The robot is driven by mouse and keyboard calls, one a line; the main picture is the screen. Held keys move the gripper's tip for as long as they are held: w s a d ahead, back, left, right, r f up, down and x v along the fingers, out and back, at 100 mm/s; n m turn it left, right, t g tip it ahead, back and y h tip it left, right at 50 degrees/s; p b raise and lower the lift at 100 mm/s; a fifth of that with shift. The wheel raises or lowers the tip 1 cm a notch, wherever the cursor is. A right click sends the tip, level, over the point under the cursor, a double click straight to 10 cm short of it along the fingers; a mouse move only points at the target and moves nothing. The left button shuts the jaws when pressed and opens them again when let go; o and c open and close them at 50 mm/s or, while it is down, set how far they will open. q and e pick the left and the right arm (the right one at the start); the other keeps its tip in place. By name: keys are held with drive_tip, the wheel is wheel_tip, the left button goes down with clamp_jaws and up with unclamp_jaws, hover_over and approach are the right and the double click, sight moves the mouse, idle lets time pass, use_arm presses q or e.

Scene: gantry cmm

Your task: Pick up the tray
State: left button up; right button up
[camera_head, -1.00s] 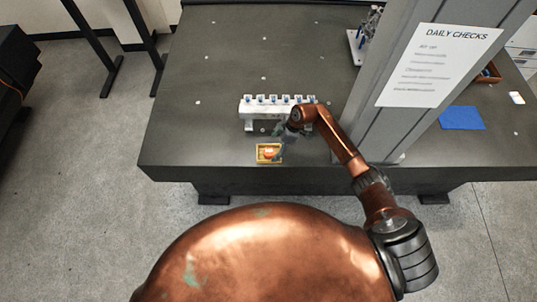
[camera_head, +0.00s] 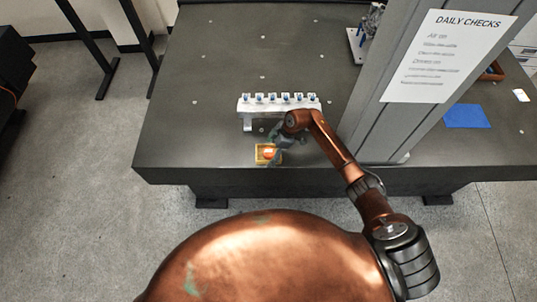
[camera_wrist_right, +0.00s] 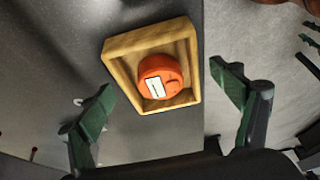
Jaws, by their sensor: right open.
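The tray (camera_head: 259,159) is a small yellow wooden tray near the front edge of the dark table. An orange round object with a white label (camera_wrist_right: 160,78) lies inside it. In the right wrist view the tray's wooden wall (camera_wrist_right: 150,40) shows ahead, between the spread fingers. My right gripper (camera_wrist_right: 165,120) is open with green fingertips, one on each side of the tray and apart from it. In the head view the right gripper (camera_head: 274,146) is beside and partly over the tray's right part. My left gripper is not in view.
The dark table (camera_head: 220,75) carries a white rack with blue-topped pieces (camera_head: 279,104) just behind the tray. A grey column with a paper sheet (camera_head: 445,57) stands to the right, close to my right arm. A blue mat (camera_head: 465,116) lies beyond it. The table's left part is mostly clear.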

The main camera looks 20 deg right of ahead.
drive_tip(key=shift+f, duration=0.2)
idle(0.3)
drive_tip(key=shift+c, duration=0.2)
drive_tip(key=c, duration=1.2)
drive_tip(key=shift+c, duration=0.2)
